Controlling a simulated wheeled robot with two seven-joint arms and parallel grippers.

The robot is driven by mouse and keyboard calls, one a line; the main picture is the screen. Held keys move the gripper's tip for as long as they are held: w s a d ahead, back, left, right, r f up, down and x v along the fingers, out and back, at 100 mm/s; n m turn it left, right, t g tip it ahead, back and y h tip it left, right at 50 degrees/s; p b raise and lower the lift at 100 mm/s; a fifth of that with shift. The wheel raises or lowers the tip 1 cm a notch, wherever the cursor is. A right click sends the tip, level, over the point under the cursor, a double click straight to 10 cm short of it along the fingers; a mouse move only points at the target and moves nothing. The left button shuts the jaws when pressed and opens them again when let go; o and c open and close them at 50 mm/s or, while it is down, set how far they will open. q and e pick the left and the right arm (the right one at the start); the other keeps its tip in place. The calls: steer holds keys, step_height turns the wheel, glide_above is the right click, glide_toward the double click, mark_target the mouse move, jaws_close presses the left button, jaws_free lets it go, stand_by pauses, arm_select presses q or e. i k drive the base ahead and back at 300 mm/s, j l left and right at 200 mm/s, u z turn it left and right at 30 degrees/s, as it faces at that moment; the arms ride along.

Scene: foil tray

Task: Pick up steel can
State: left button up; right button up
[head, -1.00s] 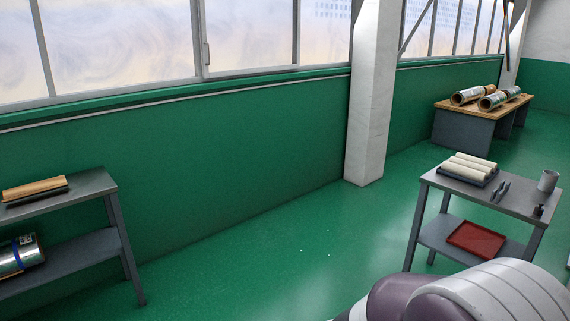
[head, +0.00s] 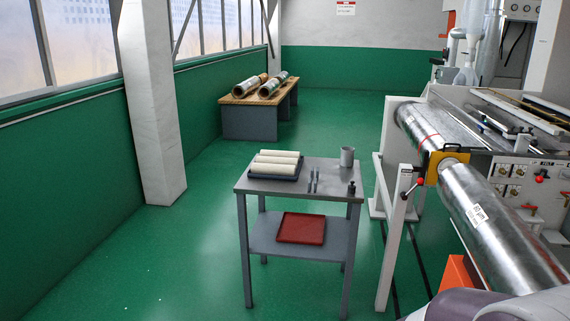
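A grey metal cup-like can (head: 347,156) stands upright near the back right corner of the top of a small grey two-shelf table (head: 252,187). It looks like the steel can and nothing touches it. Neither of my grippers is in view. Only part of my own arm shows at the bottom right corner, well short of the table.
The table also holds a dark tray with cream rolls (head: 276,160), thin tools (head: 314,180), a small dark bottle (head: 351,188) and a red tray (head: 301,228) below. A roller machine (head: 480,200) stands at right. Green floor (head: 180,265) is clear at left.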

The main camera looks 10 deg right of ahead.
mark_target(347, 152)
steer(key=i+l+z, duration=0.1)
steer(key=i+z, duration=0.2)
steer(key=i, duration=0.4)
steer(key=i+j+z, duration=0.1)
steer(key=i+z, duration=0.25)
steer(key=i, duration=0.4)
